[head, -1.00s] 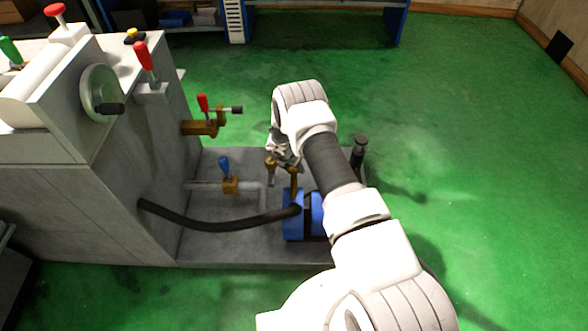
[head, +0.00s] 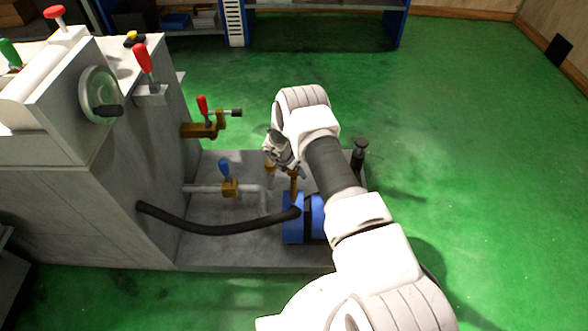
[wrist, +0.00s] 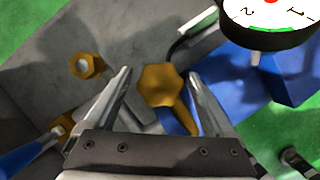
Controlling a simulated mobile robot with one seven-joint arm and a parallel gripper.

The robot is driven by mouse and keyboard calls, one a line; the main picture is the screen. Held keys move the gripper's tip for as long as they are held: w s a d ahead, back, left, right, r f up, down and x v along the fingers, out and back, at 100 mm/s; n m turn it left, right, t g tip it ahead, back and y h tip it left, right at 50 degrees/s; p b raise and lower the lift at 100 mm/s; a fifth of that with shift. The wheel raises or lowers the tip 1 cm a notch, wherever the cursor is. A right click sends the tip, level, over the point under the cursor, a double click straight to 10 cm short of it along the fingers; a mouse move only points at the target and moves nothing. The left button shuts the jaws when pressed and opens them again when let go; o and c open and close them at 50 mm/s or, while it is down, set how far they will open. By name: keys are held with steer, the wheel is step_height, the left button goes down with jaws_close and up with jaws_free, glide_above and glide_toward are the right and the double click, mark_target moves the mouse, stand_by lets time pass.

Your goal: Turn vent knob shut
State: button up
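A brass hexagonal knob (wrist: 160,85) on an angled brass stem sits between the fingertips of my gripper (wrist: 160,73) in the wrist view. The fingers are open, one on each side of it, with visible gaps. A second brass hexagonal piece with a pale centre (wrist: 86,65) lies to the left, outside the fingers. No label shows which one is the vent knob. In the head view my gripper (head: 284,152) is above the brass fittings (head: 293,186) by the blue pump body (head: 292,215) and partly hides them.
A dial gauge (wrist: 268,18) stands close at the upper right of the wrist view. A blue-handled valve (head: 225,170) and a black hose (head: 215,226) are to the left. The grey machine (head: 130,180) carries a red-handled brass valve (head: 205,128). Green floor is open at right.

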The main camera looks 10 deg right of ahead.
steer(key=shift+a+r+p, duration=0.1)
steer(key=shift+r+p, duration=0.2)
steer(key=shift+r, duration=0.25)
steer(key=p+v, duration=0.5)
steer(key=v, duration=1.1)
steer(key=shift+s+a+p, duration=0.2)
steer(key=shift+p, duration=0.15)
steer(key=shift+r, duration=0.15)
